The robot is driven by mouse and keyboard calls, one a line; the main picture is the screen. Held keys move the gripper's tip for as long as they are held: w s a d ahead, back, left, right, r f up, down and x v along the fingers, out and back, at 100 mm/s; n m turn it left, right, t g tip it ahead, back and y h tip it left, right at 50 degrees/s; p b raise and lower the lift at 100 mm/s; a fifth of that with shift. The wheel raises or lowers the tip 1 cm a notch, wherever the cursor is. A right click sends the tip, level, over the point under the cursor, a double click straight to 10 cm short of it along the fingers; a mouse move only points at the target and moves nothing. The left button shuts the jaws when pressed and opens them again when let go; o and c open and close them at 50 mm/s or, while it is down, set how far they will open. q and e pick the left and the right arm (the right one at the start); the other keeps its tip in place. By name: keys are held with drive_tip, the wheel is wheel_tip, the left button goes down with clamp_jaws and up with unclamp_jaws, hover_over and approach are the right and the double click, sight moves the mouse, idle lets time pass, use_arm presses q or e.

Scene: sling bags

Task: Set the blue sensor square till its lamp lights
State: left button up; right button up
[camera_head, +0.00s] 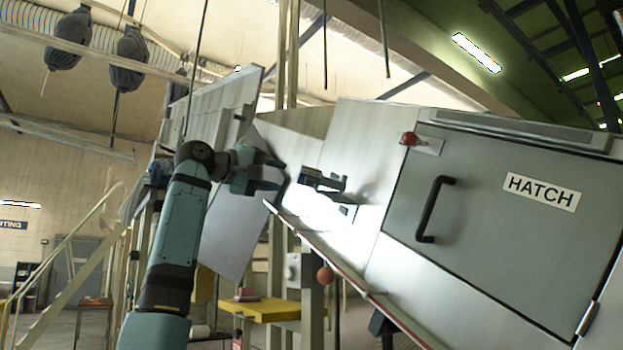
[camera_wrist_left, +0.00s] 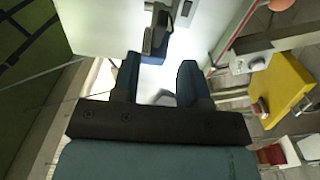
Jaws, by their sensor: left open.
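The blue sensor (camera_head: 310,177) sits on a dark bracket (camera_head: 332,184) fixed to the pale sloping machine panel, in the middle of the head view. In the left wrist view the sensor (camera_wrist_left: 156,50) is a dark bluish block just beyond the fingertips, at the top middle. It looks tilted on its bracket. Its lamp is too small to make out. My left gripper (camera_head: 280,174) is open and empty, just left of the sensor and apart from it. Its two teal fingers also show in the left wrist view (camera_wrist_left: 158,70). My right gripper is not in view.
A grey hatch door (camera_head: 500,215) with a black handle (camera_head: 432,208) is at the right, with a red knob or lamp (camera_head: 409,139) at its upper left. A red-edged rail (camera_head: 340,270) runs below the sensor. A yellow platform (camera_head: 262,311) stands lower down.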

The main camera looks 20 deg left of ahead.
sight(311, 179)
use_arm(q)
drive_tip(key=p+x, duration=0.3)
drive_tip(key=x, duration=0.5)
drive_tip(key=shift+w+d+r, duration=0.1)
drive_tip(key=shift+w+d, duration=0.1)
drive_tip(key=shift+w, duration=0.05)
drive_tip(key=shift+w+d, duration=0.35)
drive_tip(key=shift+w, duration=0.1)
drive_tip(key=shift+w+d, duration=0.1)
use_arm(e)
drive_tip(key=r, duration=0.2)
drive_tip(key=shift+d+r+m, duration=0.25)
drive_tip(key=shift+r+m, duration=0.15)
use_arm(q)
drive_tip(key=shift+c, duration=0.4)
clamp_jaws()
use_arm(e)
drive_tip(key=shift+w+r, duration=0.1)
